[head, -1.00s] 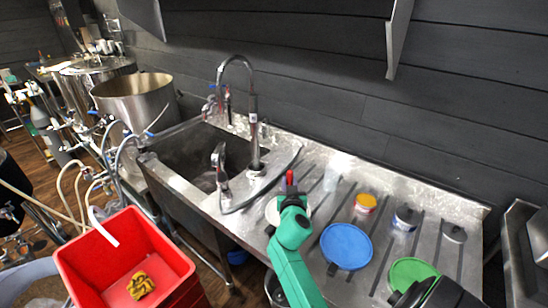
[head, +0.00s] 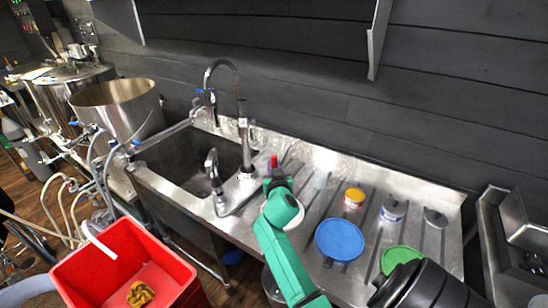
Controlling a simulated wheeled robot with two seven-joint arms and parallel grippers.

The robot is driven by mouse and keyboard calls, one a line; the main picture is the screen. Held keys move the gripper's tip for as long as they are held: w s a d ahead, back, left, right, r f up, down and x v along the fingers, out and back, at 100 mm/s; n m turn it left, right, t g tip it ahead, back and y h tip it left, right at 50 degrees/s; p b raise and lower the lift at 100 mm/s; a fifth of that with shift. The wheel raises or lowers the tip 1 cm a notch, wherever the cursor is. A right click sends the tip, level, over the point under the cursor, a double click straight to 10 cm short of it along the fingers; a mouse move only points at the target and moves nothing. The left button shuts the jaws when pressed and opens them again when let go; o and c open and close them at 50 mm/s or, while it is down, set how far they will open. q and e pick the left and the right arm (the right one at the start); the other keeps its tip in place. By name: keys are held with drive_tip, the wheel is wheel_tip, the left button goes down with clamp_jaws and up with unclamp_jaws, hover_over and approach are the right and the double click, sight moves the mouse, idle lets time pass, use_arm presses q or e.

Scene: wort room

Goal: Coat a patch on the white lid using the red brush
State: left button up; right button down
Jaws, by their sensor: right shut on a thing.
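My right gripper (head: 275,176) is at the end of the green arm, above the drainboard just right of the sink. It is shut on the red brush (head: 274,161), of which only a short upright red part shows above the jaws. The bristles are hidden behind the gripper and arm. The white lid (head: 298,217) lies on the drainboard, mostly covered by my green arm; a pale edge shows to the arm's right. I cannot tell whether the brush touches it. My left gripper is not in view.
A blue lid (head: 340,240) and a green lid (head: 400,259) lie to the right. A yellow-topped tub (head: 354,197) and metal cans (head: 393,211) stand behind them. The sink (head: 190,160) with its tall tap (head: 243,140) is left. A red bin (head: 120,265) stands at front left.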

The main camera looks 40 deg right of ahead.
drive_tip(key=shift+w+r+p, duration=0.2)
drive_tip(key=shift+r+p, duration=0.4)
drive_tip(key=shift+r, duration=0.3)
drive_tip(key=shift+s+r, duration=0.2)
drive_tip(key=shift+r, duration=0.25)
drive_tip(key=shift+w+f, duration=0.1)
